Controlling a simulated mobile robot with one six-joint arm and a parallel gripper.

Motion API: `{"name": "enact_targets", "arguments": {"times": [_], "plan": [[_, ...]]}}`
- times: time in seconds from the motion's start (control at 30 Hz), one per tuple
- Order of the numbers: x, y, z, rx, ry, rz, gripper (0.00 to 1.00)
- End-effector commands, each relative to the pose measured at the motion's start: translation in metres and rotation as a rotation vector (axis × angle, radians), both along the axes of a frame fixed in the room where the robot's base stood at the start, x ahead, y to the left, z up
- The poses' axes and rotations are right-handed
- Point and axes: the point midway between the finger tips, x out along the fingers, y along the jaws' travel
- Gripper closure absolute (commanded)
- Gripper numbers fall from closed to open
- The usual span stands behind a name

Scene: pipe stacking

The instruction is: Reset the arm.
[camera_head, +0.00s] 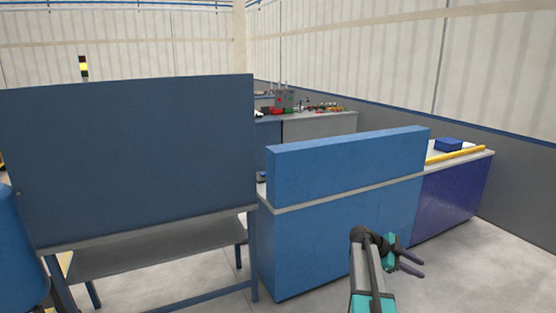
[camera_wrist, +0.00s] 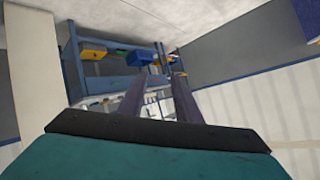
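My gripper (camera_head: 411,264) is at the lower right of the head view, on my dark and teal arm. It is raised in front of the blue workbench, with nothing between its fingers. In the wrist view my gripper (camera_wrist: 162,84) shows two dark fingers standing apart with a gap between them. No pipe is in the grasp.
A blue workbench with a tall blue panel (camera_head: 345,165) stands ahead. A yellow pipe (camera_head: 456,155) and a blue box (camera_head: 448,145) lie on the right-hand bench. A large dark blue board (camera_head: 130,155) stands at left. The floor (camera_head: 465,275) at the right is clear.

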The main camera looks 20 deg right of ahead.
Motion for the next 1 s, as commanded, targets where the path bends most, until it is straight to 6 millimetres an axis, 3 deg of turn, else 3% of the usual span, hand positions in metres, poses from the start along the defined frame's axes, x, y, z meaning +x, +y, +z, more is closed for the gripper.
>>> {"name": "enact_targets", "arguments": {"times": [0.03,0.23,0.47,0.77,1.0], "plan": [[0.004,0.018,-0.021,0.031,0.026,0.031,0.70],[0.018,0.085,-0.095,0.158,0.128,0.152,0.70],[0.016,0.165,-0.177,0.311,0.262,0.301,0.70],[-0.016,0.268,-0.271,0.515,0.457,0.498,0.70],[-0.061,0.345,-0.334,0.688,0.627,0.664,0.70]]}}
